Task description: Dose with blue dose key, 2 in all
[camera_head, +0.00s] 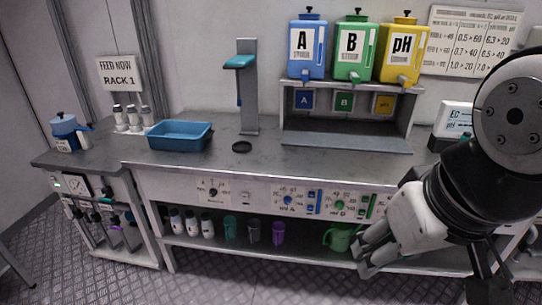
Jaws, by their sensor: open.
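A blue square marked A (304,100) sits on the back of the shelf unit, below the blue tank A (307,48). On the bench's front panel, a blue dial (288,200) has small blue key-like parts (312,202) to its right. I cannot tell which of these blue parts is the dose key. My gripper (366,258) is open at the lower right, in front of the lower shelf and below the panel, apart from the blue parts. It overlaps the view close to a green jug (337,238). My arm hides the panel's right end.
Green tank B (355,50) and yellow pH tank (402,52) stand beside tank A. A blue tray (180,136), a tap stand (247,90) and a black disc (242,147) are on the bench. Bottles and cups line the lower shelf (190,240). The floor in front is clear.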

